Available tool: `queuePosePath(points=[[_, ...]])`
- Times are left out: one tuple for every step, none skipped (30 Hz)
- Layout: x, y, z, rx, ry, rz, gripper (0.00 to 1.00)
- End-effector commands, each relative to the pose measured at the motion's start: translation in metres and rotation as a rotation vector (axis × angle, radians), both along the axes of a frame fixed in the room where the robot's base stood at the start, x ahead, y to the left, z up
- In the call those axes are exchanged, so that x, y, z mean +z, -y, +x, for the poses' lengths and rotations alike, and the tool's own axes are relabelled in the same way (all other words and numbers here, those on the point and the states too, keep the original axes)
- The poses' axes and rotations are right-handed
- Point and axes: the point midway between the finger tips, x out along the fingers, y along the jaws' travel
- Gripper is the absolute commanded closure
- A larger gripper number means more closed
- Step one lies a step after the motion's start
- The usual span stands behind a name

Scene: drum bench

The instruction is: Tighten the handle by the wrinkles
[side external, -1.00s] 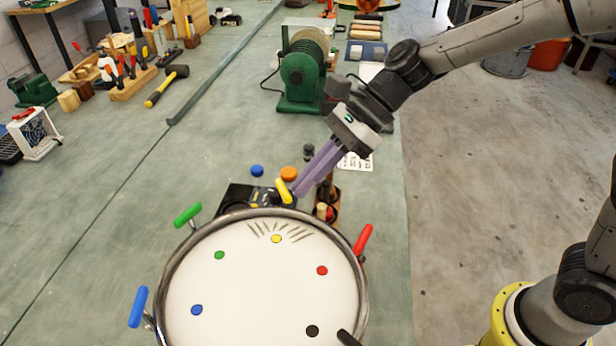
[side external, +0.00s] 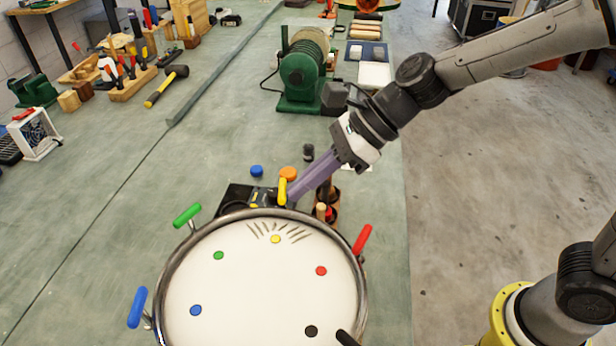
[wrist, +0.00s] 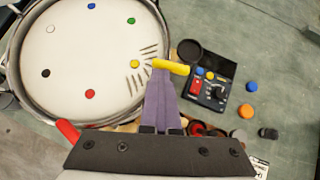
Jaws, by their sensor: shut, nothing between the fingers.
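The drum (side external: 258,290) has a white head with dark wrinkle lines (side external: 280,232) at its far edge, beside a yellow dot (side external: 276,239). The yellow handle (side external: 282,191) stands at the rim just beyond these wrinkles. In the wrist view the yellow handle (wrist: 172,67) lies across the ends of my purple fingers, next to the wrinkles (wrist: 148,52). My gripper (side external: 293,195) is shut and empty, with its fingertips against or very close to the handle's right side. Contact is hard to tell. The fingers hide part of the handle's base in the wrist view.
Green (side external: 187,215), blue (side external: 138,307), red (side external: 362,239) and black (side external: 347,338) handles ring the drum.

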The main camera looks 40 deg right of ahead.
Motion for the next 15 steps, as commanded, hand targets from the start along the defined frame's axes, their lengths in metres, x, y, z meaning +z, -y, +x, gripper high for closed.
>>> queuePosePath(points=[[0.0021, -0.0065, -0.0017, -0.035, 0.003, 0.008, 1.00], [0.0020, -0.0074, -0.0021, -0.060, 0.003, 0.007, 1.00], [0.0020, -0.0082, -0.0027, -0.095, 0.003, 0.007, 1.00], [0.0020, -0.0090, -0.0030, -0.121, 0.003, 0.007, 1.00], [0.0020, -0.0097, -0.0032, -0.146, 0.003, 0.007, 1.00], [0.0019, -0.0094, -0.0021, -0.144, 0.002, 0.008, 1.00], [0.0019, -0.0099, -0.0021, -0.143, 0.002, 0.008, 1.00], [0.0020, -0.0106, -0.0023, -0.143, 0.002, 0.008, 1.00], [0.0021, -0.0114, -0.0027, -0.142, 0.003, 0.007, 1.00], [0.0022, -0.0120, -0.0030, -0.141, 0.004, 0.007, 1.00], [0.0023, -0.0125, -0.0033, -0.141, 0.004, 0.007, 1.00], [0.0023, -0.0131, -0.0036, -0.141, 0.003, 0.006, 1.00], [0.0022, -0.0135, -0.0038, -0.141, 0.003, 0.006, 1.00], [0.0022, -0.0140, -0.0040, -0.141, 0.003, 0.006, 1.00], [0.0019, -0.0144, -0.0043, -0.141, 0.003, 0.005, 1.00]])
